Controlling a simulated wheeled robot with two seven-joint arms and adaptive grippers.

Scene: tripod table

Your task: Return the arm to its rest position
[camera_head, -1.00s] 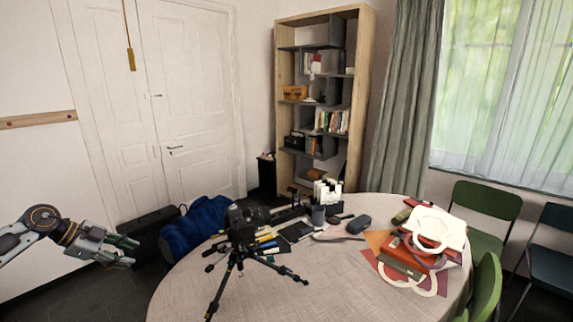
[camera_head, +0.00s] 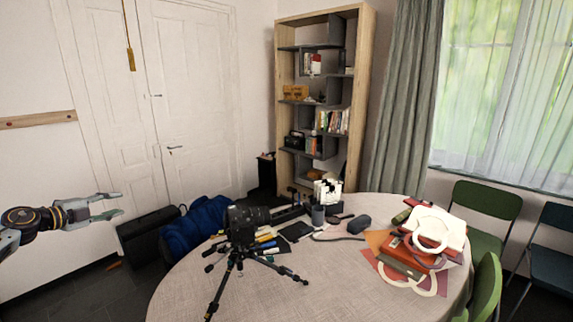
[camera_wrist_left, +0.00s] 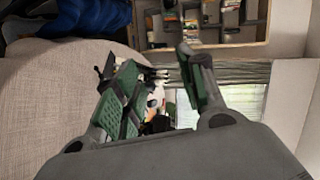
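My left gripper (camera_head: 118,204) is at the left edge of the head view, in the air left of the table and in front of the white door. Its two green-padded fingers are spread apart with nothing between them. In the left wrist view the open fingers (camera_wrist_left: 165,88) show with the table and shelf beyond them. My right gripper is not in view. The round table (camera_head: 330,285) stands to the right, apart from the gripper. A black camera on a tripod (camera_head: 240,235) stands on it.
A blue bag (camera_head: 195,228) and a black case (camera_head: 148,228) lie on the floor between gripper and table. Books and handbags (camera_head: 415,255) lie at the table's right. A bookshelf (camera_head: 365,100) and green chairs (camera_head: 482,212) stand beyond. The air around the gripper is clear.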

